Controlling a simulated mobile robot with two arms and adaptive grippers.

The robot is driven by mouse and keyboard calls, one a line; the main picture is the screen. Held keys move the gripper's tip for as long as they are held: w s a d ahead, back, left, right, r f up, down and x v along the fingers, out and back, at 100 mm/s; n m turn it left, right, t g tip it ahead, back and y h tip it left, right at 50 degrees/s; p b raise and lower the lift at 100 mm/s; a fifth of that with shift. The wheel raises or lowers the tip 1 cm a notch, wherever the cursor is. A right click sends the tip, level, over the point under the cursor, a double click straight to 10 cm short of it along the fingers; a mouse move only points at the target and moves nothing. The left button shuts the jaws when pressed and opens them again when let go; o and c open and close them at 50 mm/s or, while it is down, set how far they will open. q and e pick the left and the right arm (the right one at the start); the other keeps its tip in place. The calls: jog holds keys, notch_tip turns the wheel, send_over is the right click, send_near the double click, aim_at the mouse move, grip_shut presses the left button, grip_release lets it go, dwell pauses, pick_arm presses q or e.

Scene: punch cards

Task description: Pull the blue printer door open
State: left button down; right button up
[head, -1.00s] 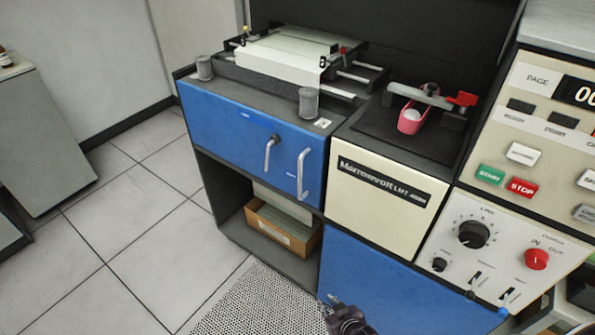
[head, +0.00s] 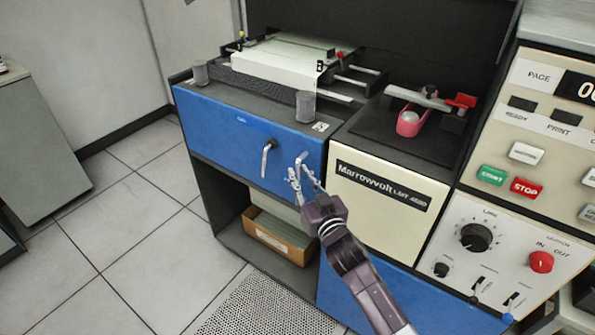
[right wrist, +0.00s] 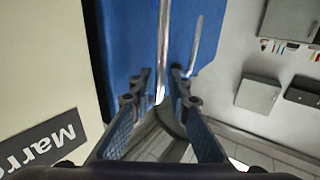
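The blue printer door (head: 215,130) is the wide blue front panel under the paper tray, and it looks closed. In the right wrist view, the bar handle (right wrist: 163,45) runs between the two open fingers (right wrist: 160,88). The fingers look apart from it, with a gap on each side. The latch lever (right wrist: 195,48) is outside the fingers. My left gripper is not in view.
A cream Marrowvolt panel (head: 385,210) adjoins the door on the right. An open shelf with a cardboard box (head: 275,238) is below. A control panel (head: 510,235) with buttons and knobs is farther right. The tiled floor (head: 125,235) in front and left is clear.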

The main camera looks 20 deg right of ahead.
jog(key=shift+w+a, duration=0.1)
jog(key=shift+w, duration=0.95)
grip_shut()
